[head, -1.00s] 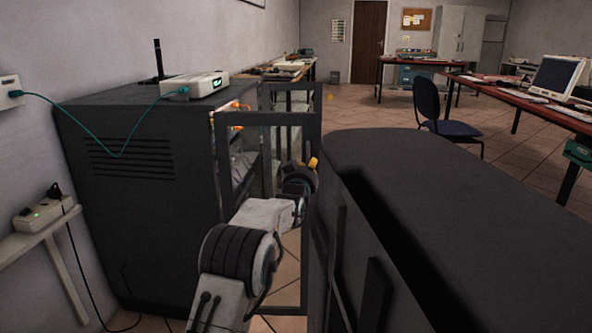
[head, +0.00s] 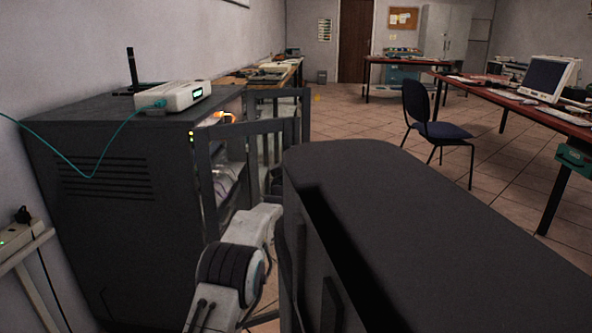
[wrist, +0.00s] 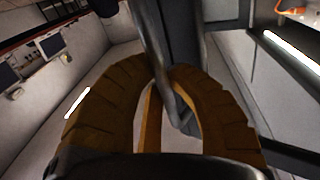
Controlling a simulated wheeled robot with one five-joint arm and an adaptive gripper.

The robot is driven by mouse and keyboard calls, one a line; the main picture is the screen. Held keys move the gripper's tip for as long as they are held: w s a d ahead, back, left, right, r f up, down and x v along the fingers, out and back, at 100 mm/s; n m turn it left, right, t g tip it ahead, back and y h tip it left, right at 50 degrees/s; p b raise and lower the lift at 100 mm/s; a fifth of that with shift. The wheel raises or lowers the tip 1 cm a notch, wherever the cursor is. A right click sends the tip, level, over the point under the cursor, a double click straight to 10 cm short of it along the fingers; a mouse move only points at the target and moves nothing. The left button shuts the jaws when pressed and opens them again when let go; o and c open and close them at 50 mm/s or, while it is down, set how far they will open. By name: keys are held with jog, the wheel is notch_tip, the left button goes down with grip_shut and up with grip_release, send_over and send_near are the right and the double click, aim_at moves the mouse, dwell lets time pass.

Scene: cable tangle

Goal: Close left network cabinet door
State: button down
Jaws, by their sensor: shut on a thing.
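The dark grey network cabinet (head: 110,150) stands against the wall on the left in the head view, with its open side facing right. Its near door, a dark frame with a clear pane (head: 250,130), stands swung out from the cabinet front. The far door (head: 278,95) also stands out, behind it. In the wrist view my gripper's yellow-brown fingers (wrist: 163,85) are shut around a grey metal bar (wrist: 178,108), apparently the door's handle, beside a dark frame post. In the head view my body hides the gripper and the lower door.
A white network box (head: 185,96) with a green cable and an antenna sits on the cabinet. A power strip (head: 18,235) is on the left wall ledge. A chair (head: 435,120) and a computer desk (head: 530,108) stand to the right. Open tiled floor (head: 360,130) lies between.

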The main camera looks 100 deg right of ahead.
jog(key=c, duration=1.1)
grip_release()
jog(key=shift+w+a, duration=0.1)
jog(key=shift+a, duration=0.05)
jog(key=shift+v, duration=5.8)
